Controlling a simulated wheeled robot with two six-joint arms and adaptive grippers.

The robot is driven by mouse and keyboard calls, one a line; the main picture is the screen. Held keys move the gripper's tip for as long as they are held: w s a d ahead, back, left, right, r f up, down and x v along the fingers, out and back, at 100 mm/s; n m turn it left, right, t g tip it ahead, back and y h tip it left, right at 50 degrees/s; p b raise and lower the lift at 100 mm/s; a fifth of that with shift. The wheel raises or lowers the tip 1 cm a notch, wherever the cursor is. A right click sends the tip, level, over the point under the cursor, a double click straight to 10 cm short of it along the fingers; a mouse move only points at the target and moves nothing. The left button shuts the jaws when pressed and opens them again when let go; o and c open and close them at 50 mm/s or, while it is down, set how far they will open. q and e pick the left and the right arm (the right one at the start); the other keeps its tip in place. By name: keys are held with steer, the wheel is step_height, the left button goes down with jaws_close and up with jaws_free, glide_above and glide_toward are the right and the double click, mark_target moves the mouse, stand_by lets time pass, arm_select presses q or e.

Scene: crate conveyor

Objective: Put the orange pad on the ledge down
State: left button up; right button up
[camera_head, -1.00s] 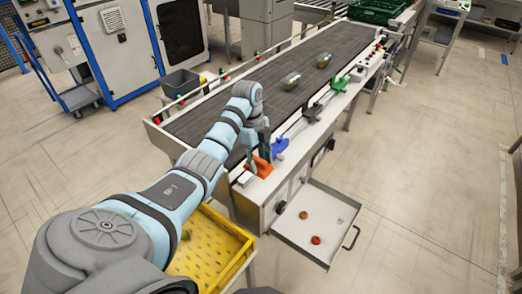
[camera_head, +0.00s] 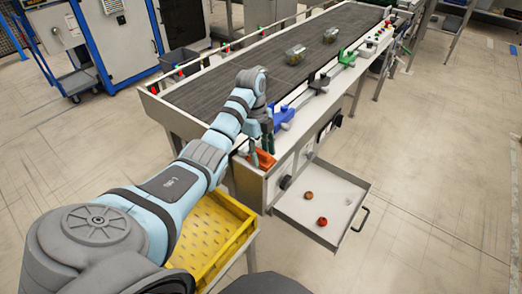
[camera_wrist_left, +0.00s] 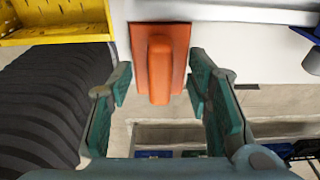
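The orange pad (camera_head: 265,159) is at the near end of the pale ledge (camera_head: 332,84), low by its edge. In the left wrist view the orange pad (camera_wrist_left: 160,62) shows a raised ridge along its middle and lies against white metal. My left gripper (camera_head: 262,148) is just above and behind it. In the left wrist view the left gripper (camera_wrist_left: 158,95) is open, its teal fingers on either side of the pad with gaps, nothing between them gripped. The pad is partly hidden by the fingers in the head view. My right gripper is not in view.
Further pads stand along the ledge: blue (camera_head: 283,114), black (camera_head: 319,82), green (camera_head: 347,58). Clear packs (camera_head: 295,54) lie on the dark conveyor (camera_head: 235,80). An open drawer (camera_head: 295,212) holds small round items. A yellow crate (camera_head: 238,238) stands below my left arm.

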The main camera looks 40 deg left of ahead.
mark_target(262, 150)
arm_select(q)
steer(key=shift+o, duration=1.1)
steer(key=shift+w+a+f, duration=0.15)
steer(key=shift+w+a, duration=0.05)
steer(key=shift+w, duration=0.05)
steer(key=shift+s+d+r, duration=0.1)
steer(key=shift+d+r, duration=0.1)
steer(key=shift+r, duration=0.15)
steer(key=r, duration=0.1)
steer(key=r+p, duration=0.1)
steer(key=r, duration=0.1)
steer(key=r+p, duration=0.1)
steer(key=r, duration=0.1)
steer(key=shift+a, duration=0.4)
step_height(262, 150, up, 7)
steer(key=a+p, duration=0.1)
steer(key=p, duration=0.5)
steer(key=shift+f, duration=0.15)
steer(key=shift+f, duration=0.1)
